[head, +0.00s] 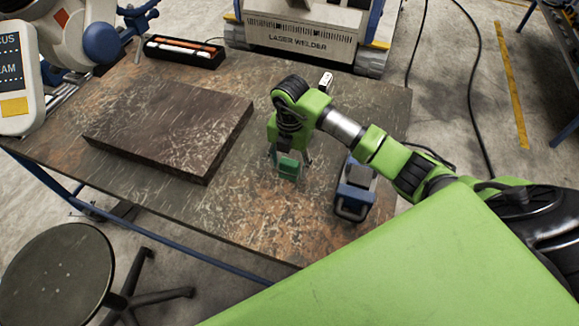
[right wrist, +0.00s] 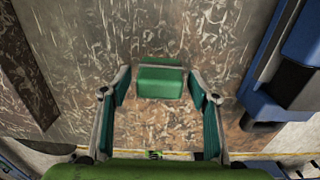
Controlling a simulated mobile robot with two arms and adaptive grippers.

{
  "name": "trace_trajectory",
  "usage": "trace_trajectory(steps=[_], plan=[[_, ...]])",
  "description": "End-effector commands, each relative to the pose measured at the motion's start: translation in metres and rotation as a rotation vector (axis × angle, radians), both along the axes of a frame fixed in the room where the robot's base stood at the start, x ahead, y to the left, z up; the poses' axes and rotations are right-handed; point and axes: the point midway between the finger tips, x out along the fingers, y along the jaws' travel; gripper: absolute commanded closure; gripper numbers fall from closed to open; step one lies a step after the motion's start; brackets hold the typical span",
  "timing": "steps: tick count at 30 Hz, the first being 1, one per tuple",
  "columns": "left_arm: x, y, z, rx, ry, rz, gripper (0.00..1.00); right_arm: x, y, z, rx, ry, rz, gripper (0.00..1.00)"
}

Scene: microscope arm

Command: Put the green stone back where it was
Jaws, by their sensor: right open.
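The green stone (head: 288,167) is a small green block on the worn brown table (head: 250,215), right below my right gripper in the head view. My right gripper (head: 290,160) points down over it, at the table's middle. In the right wrist view the stone (right wrist: 160,80) lies just beyond the fingertips of the open right gripper (right wrist: 163,82), roughly centred between them. I cannot tell whether a finger touches it. My left gripper is not in view.
A dark raised slab (head: 175,125) lies left of the stone. A blue and grey device (head: 355,188) stands close on the right. A tray of pens (head: 183,50) and the laser welder (head: 300,35) are at the back. A stool (head: 55,275) stands in front.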

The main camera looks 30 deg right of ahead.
Motion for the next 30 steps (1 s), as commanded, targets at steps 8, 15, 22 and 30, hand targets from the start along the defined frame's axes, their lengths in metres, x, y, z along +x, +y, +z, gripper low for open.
trace_trajectory(steps=[8,15,22,30], plan=[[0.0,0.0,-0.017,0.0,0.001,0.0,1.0,0.001,-0.001,0.058,0.0,-0.007,0.001,0.45],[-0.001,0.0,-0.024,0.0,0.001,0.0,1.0,0.0,-0.001,0.097,-0.001,-0.002,0.0,0.45],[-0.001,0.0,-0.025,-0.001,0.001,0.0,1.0,-0.001,0.0,0.108,-0.001,0.001,0.0,0.45],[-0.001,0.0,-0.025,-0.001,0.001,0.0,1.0,-0.001,0.0,0.108,0.0,0.001,0.0,0.45]])
